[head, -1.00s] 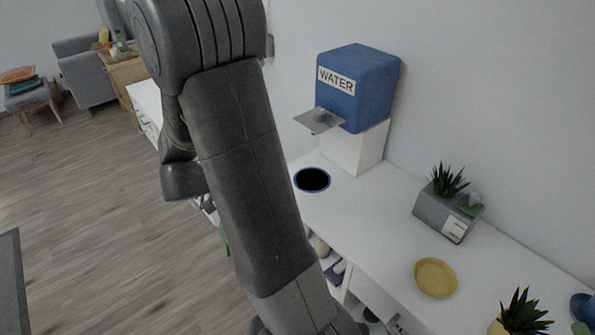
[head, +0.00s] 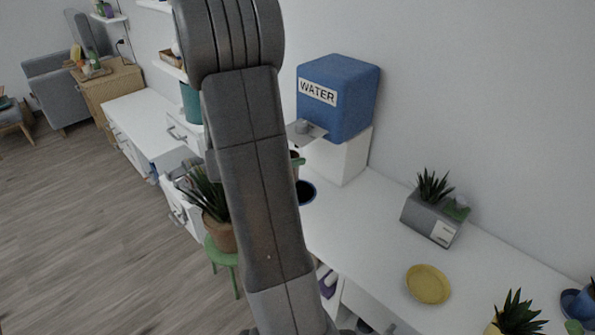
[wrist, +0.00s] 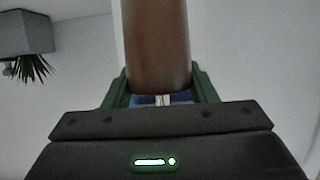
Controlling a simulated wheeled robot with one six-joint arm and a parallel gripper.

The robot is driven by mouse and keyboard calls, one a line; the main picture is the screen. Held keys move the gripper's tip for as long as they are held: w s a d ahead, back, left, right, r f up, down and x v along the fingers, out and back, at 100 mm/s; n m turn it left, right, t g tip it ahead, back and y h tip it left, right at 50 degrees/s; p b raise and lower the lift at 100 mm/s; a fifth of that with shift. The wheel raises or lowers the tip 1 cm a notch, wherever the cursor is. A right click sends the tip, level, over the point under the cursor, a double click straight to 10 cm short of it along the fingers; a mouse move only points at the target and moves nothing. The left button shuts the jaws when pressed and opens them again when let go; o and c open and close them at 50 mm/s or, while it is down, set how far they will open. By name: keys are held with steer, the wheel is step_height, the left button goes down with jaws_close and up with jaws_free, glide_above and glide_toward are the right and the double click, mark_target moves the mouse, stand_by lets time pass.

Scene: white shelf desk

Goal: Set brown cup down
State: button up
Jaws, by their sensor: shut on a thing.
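The brown cup (wrist: 157,45) fills the upper middle of the wrist view. The green fingers of my gripper (wrist: 160,76) are shut on it, one on each side. Its far end is cut off by the top of the frame. In the head view my arm hides most of the gripper. Only a small brown bit of the cup (head: 295,154) and a green finger show at the arm's right edge, in front of the water dispenser and above a dark round disc with a blue rim (head: 306,194). I cannot tell the cup's height above the desk.
The blue water dispenser (head: 340,95) stands on a white block against the wall. A grey planter (head: 431,217) and a yellow plate (head: 428,284) are on the white desk (head: 365,235), with bare surface between. A potted plant (head: 219,233) stands on a green stool at left.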

steer(key=w+d, duration=0.2)
steer(key=shift+w+d+f, duration=0.1)
steer(key=shift+w+d, duration=0.15)
steer(key=shift+d, duration=0.1)
steer(key=shift+f+b, duration=0.7)
steer(key=shift+f, duration=2.7)
steer(key=shift+a+f, duration=0.1)
steer(key=shift+f, duration=0.05)
steer(key=o, duration=1.1)
steer(key=shift+o, duration=0.2)
